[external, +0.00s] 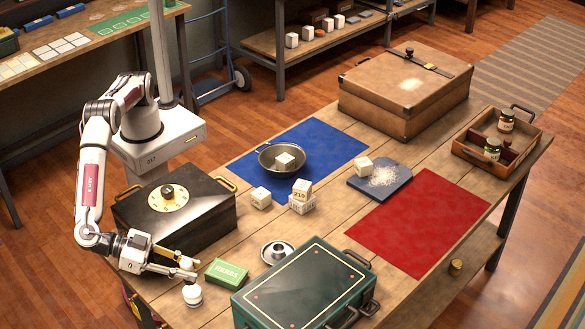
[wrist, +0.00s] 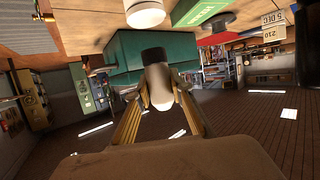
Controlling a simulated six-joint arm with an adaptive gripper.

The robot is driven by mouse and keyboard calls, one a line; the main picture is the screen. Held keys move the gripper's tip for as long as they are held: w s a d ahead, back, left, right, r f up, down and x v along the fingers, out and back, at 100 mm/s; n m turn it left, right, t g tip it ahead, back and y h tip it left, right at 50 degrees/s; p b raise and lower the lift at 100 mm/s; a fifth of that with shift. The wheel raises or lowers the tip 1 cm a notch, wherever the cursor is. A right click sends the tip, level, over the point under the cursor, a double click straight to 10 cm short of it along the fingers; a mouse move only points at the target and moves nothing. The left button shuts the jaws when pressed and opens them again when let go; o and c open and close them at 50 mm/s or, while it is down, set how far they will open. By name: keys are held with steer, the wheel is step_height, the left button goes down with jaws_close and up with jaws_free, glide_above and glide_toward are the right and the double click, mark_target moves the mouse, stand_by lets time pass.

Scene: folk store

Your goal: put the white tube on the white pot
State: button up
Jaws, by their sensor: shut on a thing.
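My gripper (external: 186,266) is low over the near left corner of the table. In the wrist view my gripper (wrist: 160,98) is shut on the white tube (wrist: 161,90), which has a dark end and sits between the two fingers. In the external view the tube is too small and too covered by the fingers to make out clearly. The white pot (external: 192,294) stands upright on the table, just below my gripper in the picture. The pot (wrist: 145,14) also shows at the top edge of the wrist view, apart from the tube.
A small green box (external: 226,273) lies right of the pot. A large green case (external: 300,285) stands farther right, and a black case (external: 170,208) with a dial is behind my gripper. A metal holder (external: 277,252) is near. The red mat (external: 420,222) is clear.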

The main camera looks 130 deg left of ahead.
steer(key=shift+f, duration=1.65)
steer(key=shift+f, duration=0.2)
steer(key=o, duration=0.8)
steer(key=shift+o, duration=0.2)
steer(key=shift+r, duration=0.2)
steer(key=v, duration=1.2)
